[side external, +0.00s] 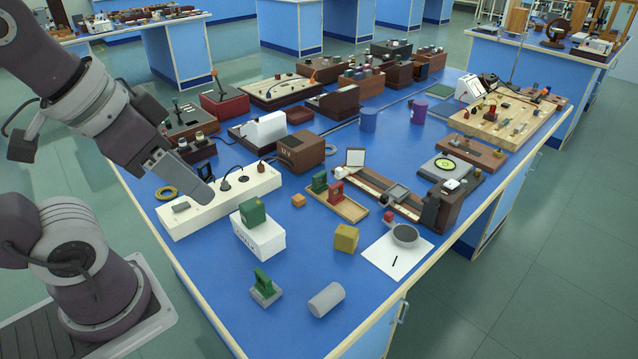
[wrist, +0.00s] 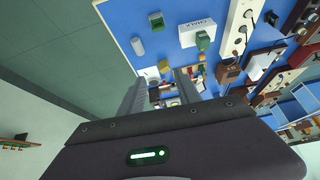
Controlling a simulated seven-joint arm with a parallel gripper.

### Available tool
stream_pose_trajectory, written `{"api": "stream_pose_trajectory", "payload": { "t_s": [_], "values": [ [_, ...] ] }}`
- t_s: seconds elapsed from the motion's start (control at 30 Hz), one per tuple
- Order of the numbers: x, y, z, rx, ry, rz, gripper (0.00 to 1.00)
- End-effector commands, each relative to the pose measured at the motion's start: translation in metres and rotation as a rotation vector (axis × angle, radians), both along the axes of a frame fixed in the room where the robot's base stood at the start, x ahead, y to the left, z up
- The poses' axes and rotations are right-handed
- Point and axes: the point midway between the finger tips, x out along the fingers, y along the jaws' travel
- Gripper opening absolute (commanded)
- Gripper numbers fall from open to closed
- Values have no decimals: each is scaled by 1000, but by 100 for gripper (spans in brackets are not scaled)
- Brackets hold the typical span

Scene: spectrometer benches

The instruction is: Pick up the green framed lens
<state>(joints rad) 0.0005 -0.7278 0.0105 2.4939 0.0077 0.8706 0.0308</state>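A small wooden tray (side external: 350,208) in the middle of the bench holds a green framed piece (side external: 319,181) and a red framed piece (side external: 336,192), both upright. Another green upright piece (side external: 264,280) on a grey base stands near the front; it also shows in the wrist view (wrist: 157,21). The frames are too small to show glass, so I cannot tell for certain which is the lens. My gripper (side external: 204,194) is above the left part of the bench, left of these pieces. In the wrist view its fingers (wrist: 160,82) are apart with nothing held between them.
A green block (side external: 252,211) sits on a white chalk box (side external: 259,240). A white power strip (side external: 222,205) lies below my gripper. A yellow cube (side external: 346,238), a grey cylinder (side external: 326,299) and a paper sheet (side external: 392,262) are at the front right. Bare blue surface separates them.

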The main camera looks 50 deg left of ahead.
Motion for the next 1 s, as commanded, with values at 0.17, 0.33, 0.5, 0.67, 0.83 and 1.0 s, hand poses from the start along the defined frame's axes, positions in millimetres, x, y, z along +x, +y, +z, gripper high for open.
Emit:
{"api": "stream_pose_trajectory", "payload": {
  "t_s": [0.17, 0.33, 0.5, 0.67, 0.83, 1.0],
  "values": [
    [119, 52, 6, 258, -111, -250, 40],
    [254, 144, -25, 822, -157, -644, 40],
    [339, 207, -86, 1481, -52, -1183, 40],
    [370, 213, -155, 2002, 29, -1729, 40],
    [368, 197, -198, 2282, 4, -2040, 40],
    [367, 193, -231, 2324, -10, -2088, 40]
  ]
}}
